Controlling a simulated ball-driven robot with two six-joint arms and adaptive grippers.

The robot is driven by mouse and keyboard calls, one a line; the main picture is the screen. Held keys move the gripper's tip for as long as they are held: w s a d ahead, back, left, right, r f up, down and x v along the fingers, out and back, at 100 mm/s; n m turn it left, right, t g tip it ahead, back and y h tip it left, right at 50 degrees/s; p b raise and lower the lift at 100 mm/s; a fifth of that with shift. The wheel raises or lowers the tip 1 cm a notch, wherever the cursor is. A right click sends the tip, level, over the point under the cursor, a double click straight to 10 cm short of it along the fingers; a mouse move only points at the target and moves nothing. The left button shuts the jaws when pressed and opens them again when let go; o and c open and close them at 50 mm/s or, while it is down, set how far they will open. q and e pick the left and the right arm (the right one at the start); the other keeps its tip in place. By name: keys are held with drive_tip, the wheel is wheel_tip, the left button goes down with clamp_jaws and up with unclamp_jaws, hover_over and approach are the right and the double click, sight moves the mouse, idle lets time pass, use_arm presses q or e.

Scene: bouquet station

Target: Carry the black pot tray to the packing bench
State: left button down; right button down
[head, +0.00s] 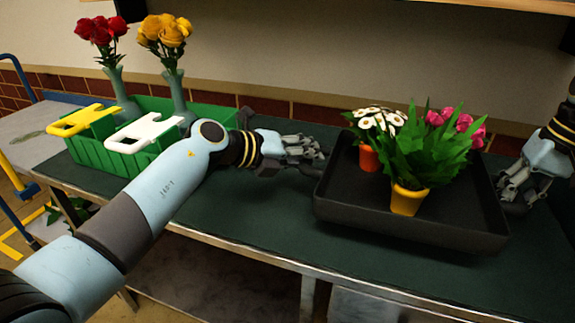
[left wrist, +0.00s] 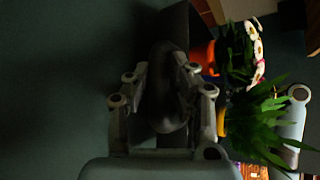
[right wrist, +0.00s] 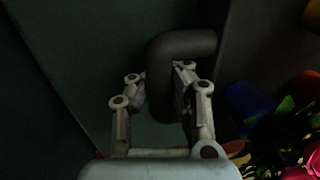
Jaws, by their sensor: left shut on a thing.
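The black pot tray (head: 410,235) sits on the dark green bench top, holding potted flowers. White daisies stand in an orange pot (head: 368,158) and a leafy green plant stands in a yellow pot (head: 407,200). Pink flowers (head: 465,126) rise behind; the right wrist view shows a blue pot (right wrist: 248,103). My left gripper (head: 314,160) is shut on the tray's left handle (left wrist: 165,88). My right gripper (head: 513,193) is at the right handle (right wrist: 182,46), with a finger on each side; whether it is clamped is unclear.
A green crate (head: 110,155) with a yellow and a white handle piece stands left on the bench (head: 240,215). Two vases, with red flowers (head: 102,32) and yellow roses (head: 165,32), stand by it. A blue-framed trolley (head: 30,130) is far left. A wall closes the back.

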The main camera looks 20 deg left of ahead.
sight(302, 192)
use_arm(q)
drive_tip(key=shift+w+a, duration=0.15)
drive_tip(key=shift+a, duration=0.1)
use_arm(e)
drive_tip(key=shift+d+f, duration=0.1)
drive_tip(key=shift+d, duration=0.2)
